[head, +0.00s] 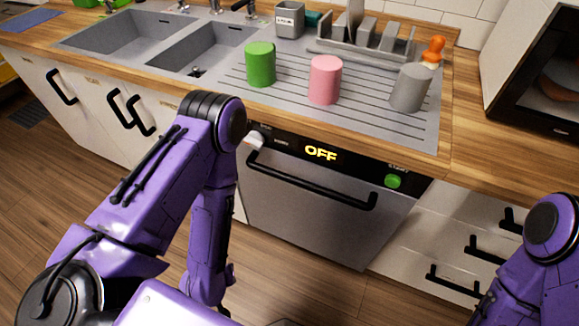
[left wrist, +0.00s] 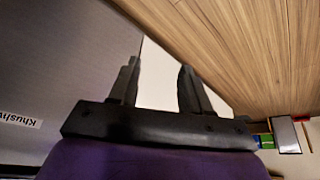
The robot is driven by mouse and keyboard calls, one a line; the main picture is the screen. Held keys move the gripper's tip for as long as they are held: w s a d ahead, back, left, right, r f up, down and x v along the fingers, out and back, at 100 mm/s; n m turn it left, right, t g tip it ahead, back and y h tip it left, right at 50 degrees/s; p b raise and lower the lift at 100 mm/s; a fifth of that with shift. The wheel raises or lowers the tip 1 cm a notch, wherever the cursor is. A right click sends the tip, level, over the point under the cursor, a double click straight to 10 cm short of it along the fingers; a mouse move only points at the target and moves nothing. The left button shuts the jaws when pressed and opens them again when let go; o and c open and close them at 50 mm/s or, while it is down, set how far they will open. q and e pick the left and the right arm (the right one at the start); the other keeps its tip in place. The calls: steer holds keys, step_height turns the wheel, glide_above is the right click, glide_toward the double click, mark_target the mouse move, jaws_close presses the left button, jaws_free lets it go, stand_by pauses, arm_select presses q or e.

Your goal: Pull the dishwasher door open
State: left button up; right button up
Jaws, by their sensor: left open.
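The dishwasher door (head: 290,210) is a grey front panel below the counter, and it looks closed. Its black bar handle (head: 312,187) runs across the upper part, with nothing gripping it. Above it, a black control strip shows a yellow "OFF" display (head: 320,153) and a green button (head: 392,181). My left gripper (left wrist: 157,80) is open and empty in the left wrist view, with a grey panel beside it at the left. In the head view my left arm hangs in front of the cabinets left of the handle, and its gripper is hidden. My right gripper is out of view.
A green cup (head: 261,65), a pink cup (head: 325,80) and a grey cup (head: 410,88) stand on the drainboard. Drawers (head: 450,250) with black handles are right of the dishwasher. The wooden floor (head: 300,285) before the door looks clear.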

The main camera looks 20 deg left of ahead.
arm_select(q)
steer(key=w+d+n+t+h+b, duration=0.1)
steer(key=w+d+t, duration=0.2)
steer(key=w+d, duration=0.15)
steer(key=n+t+h+b, duration=0.2)
steer(key=n+t, duration=0.7)
steer(key=n, duration=0.1)
glide_toward(303, 187)
steer(key=w, duration=0.4)
steer(key=w+f+p, duration=0.1)
steer(key=w, duration=0.5)
steer(key=shift+w+d+f, duration=0.15)
steer(key=shift+w+f, duration=0.05)
steer(key=shift+f, duration=0.15)
steer(key=shift+w+f, duration=0.1)
steer(key=shift+w, duration=0.2)
jaws_close()
